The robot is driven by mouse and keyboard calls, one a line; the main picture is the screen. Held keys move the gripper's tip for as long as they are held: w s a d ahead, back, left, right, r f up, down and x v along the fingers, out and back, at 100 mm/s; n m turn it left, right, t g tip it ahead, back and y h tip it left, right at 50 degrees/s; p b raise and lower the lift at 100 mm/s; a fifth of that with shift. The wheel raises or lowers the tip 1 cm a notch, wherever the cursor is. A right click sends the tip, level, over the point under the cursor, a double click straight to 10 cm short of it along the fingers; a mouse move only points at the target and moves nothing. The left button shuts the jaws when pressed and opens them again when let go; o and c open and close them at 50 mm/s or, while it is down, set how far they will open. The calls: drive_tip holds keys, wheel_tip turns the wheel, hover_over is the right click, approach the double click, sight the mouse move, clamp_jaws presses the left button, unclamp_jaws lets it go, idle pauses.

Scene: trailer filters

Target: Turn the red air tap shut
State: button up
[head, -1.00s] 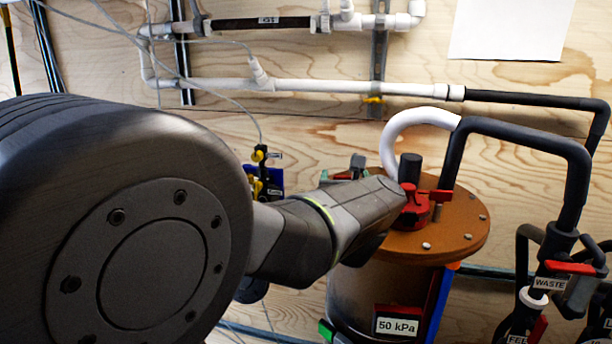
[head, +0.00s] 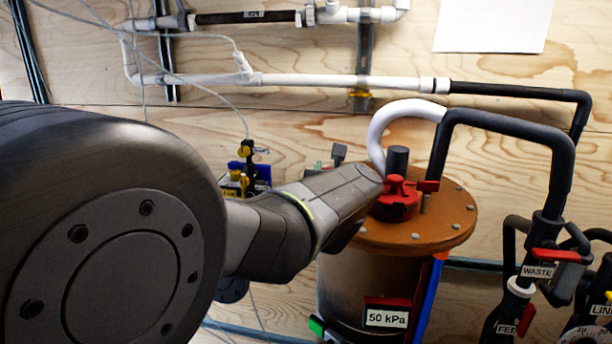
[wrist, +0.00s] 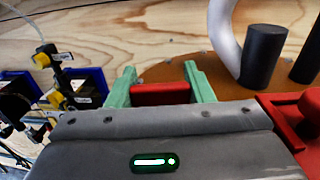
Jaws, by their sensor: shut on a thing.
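In the wrist view, the two green fingers of my gripper (wrist: 160,88) are closed on a red bar (wrist: 160,94), apparently the handle of the red air tap. The bar lies level between the fingertips, in front of the brown lid (wrist: 165,72). In the head view, my grey arm hides most of the gripper and the bar. A red fitting (head: 398,198) with a dark upright cylinder (head: 397,160) sits on the tank's brown lid (head: 450,228), just right of my arm's end.
The tank (head: 345,285) carries a "50 kPa" label (head: 387,318). A white hose and a black pipe (head: 510,128) rise beside the lid. "WASTE" valves (head: 537,272) stand at right. Yellow and blue fittings (head: 245,178) hang left. A plywood wall (head: 300,140) is behind.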

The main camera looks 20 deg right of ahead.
drive_tip(key=shift+m+h, duration=0.3)
drive_tip(key=shift+h, duration=0.1)
drive_tip(key=o, duration=1)
drive_tip(key=shift+c, duration=0.2)
drive_tip(key=shift+s, duration=0.1)
drive_tip(key=p+v, duration=0.1)
drive_tip(key=v, duration=1.2)
drive_tip(key=shift+s+a+r, duration=0.2)
drive_tip(key=shift+s+a, duration=0.05)
drive_tip(key=shift+s, duration=0.05)
drive_tip(key=x, duration=0.7)
drive_tip(key=b+x, duration=0.1)
drive_tip(key=x, duration=0.6)
drive_tip(key=shift+f, duration=0.2)
